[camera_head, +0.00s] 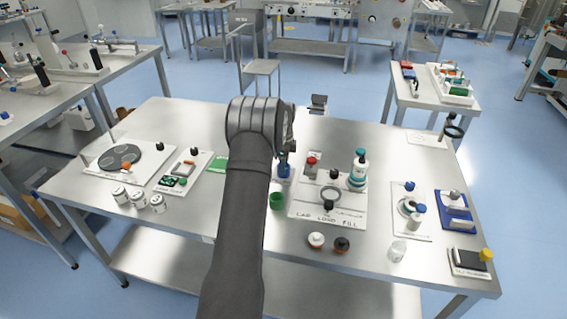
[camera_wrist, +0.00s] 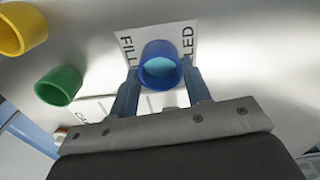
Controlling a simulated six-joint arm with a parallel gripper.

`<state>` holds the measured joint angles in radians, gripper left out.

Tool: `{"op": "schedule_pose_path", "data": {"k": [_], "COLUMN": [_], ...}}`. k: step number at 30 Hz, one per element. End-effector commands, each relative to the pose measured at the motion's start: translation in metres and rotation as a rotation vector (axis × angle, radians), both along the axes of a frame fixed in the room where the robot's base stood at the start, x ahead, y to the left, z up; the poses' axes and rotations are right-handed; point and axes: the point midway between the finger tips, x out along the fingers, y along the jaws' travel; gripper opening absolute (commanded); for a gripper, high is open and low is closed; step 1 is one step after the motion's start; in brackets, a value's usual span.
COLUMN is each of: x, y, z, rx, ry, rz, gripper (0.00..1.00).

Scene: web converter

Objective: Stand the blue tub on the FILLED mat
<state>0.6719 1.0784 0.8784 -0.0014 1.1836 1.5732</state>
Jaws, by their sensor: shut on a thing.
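The blue tub (camera_wrist: 160,75) is between the two fingers of my gripper (camera_wrist: 160,66) in the wrist view, and the fingers are shut on it. It looks upright, with light blue contents inside. The white FILLED mat (camera_wrist: 150,33) lies behind and around it in that view, with lettering on both sides of the tub. I cannot tell whether the tub touches the mat or is held just above it. In the head view the blue tub (camera_head: 284,173) shows below my gripper (camera_head: 285,157), just right of my arm. My arm hides the mat there.
A green tub (camera_wrist: 60,84) and a yellow tub (camera_wrist: 22,28) stand nearby; my arm hides the yellow one in the head view. The white filling board (camera_head: 325,213) with a bottle (camera_head: 358,170) is close on the right. White jars (camera_head: 139,200) stand on the left.

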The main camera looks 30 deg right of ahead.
Motion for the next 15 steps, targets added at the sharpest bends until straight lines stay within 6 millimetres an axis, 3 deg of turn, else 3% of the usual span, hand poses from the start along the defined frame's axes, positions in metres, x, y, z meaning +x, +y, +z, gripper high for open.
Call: {"op": "schedule_pose_path", "data": {"k": [1,4,15], "x": [-0.0001,-0.0001,0.0002], "y": [0.0001,0.0001,-0.0001], "z": [-0.0009,-0.0007,0.0056], "rx": [0.000,0.000,-0.001], "ry": [0.000,0.000,-0.001], "rz": [0.000,0.000,0.000], "gripper": [0.48,0.66,0.66]}}
